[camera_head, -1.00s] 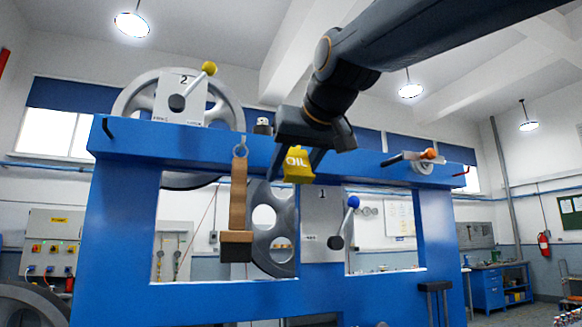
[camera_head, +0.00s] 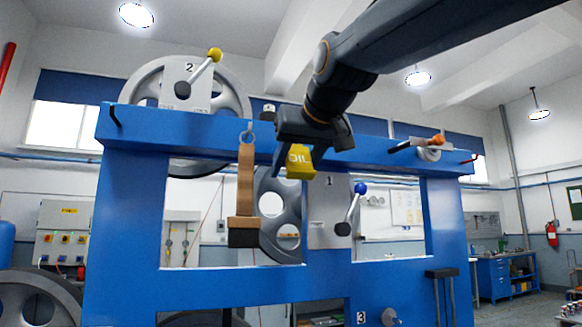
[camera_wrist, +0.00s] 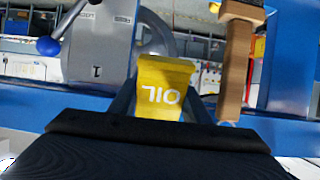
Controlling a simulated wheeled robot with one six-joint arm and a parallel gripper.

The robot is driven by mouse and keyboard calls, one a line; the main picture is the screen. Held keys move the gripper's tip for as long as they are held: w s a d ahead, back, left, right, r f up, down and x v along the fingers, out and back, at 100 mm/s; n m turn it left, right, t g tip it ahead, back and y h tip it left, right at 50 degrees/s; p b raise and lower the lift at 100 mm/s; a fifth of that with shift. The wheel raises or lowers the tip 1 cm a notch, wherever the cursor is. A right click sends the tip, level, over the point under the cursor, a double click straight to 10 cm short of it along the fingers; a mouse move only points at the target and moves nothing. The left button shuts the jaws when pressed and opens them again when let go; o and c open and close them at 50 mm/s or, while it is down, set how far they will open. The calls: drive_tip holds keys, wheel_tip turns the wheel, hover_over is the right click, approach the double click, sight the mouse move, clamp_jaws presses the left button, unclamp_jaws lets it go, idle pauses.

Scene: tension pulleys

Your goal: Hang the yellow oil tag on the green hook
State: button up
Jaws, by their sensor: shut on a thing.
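The yellow oil tag (camera_head: 300,162), marked "OIL", is in my gripper (camera_head: 298,170), which is shut on it. It hangs in front of the blue frame's top beam, right of the wooden brush. In the wrist view the tag (camera_wrist: 162,88) sits between the two fingers of my gripper (camera_wrist: 160,100), with its lettering upside down. I cannot make out a green hook in either view. A black hook (camera_head: 115,117) is at the beam's left end, and a red hook (camera_head: 475,157) is at its right end.
The wooden brush (camera_head: 245,190) hangs from the blue frame (camera_head: 210,275), close left of the tag; it also shows in the wrist view (camera_wrist: 236,60).

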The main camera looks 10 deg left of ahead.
idle(0.3)
drive_tip(key=o, duration=1.1)
drive_tip(key=shift+b+v, duration=1.15)
drive_tip(key=shift+v, duration=2.8)
